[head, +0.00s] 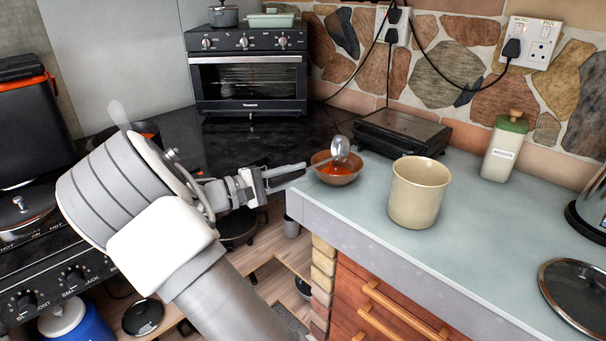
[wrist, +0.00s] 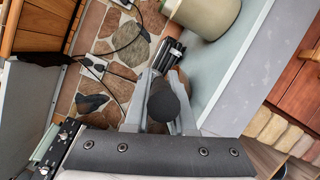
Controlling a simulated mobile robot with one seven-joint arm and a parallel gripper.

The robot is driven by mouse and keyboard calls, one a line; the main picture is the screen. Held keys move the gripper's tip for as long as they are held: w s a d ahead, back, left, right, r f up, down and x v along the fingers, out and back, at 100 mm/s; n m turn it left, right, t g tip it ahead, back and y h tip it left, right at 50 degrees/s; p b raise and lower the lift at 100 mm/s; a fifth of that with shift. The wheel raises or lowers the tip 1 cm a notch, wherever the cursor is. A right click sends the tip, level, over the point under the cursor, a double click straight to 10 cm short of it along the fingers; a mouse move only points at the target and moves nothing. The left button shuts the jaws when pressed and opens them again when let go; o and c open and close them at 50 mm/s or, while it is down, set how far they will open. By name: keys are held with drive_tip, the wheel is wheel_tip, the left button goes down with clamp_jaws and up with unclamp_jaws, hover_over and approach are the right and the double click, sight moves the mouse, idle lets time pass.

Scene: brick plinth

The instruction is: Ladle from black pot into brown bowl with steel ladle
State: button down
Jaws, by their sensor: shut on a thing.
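My gripper (head: 270,182) is shut on the handle of the steel ladle, at the left edge of the counter. The steel ladle (head: 341,146) has its head at the brown bowl's far rim; whether it touches the bowl I cannot tell. The brown bowl (head: 329,177) stands upright near the counter's corner, with orange-red liquid inside. A dark pot rim with orange inside, likely the black pot (head: 149,128), shows behind my arm, mostly hidden. In the wrist view, the dark handle end (wrist: 163,103) sits between my fingers, and the bowl is largely hidden behind them.
A cream canister (head: 417,192) stands close right of the bowl. A black grill (head: 402,131) lies behind it, and a white bottle with a green top (head: 504,148) stands further right. A glass lid (head: 577,295) lies at the front right. The middle counter is clear.

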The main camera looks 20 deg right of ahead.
wheel_tip(320, 180, down, 7)
drive_tip(key=w+a+h+b, duration=0.1)
drive_tip(key=h+b, duration=0.3)
drive_tip(key=b, duration=0.2)
drive_tip(key=shift+a+g+h, duration=0.3)
drive_tip(key=shift+a+g, duration=0.1)
idle(0.4)
wheel_tip(320, 180, up, 5)
drive_tip(key=p, duration=0.4)
idle(0.7)
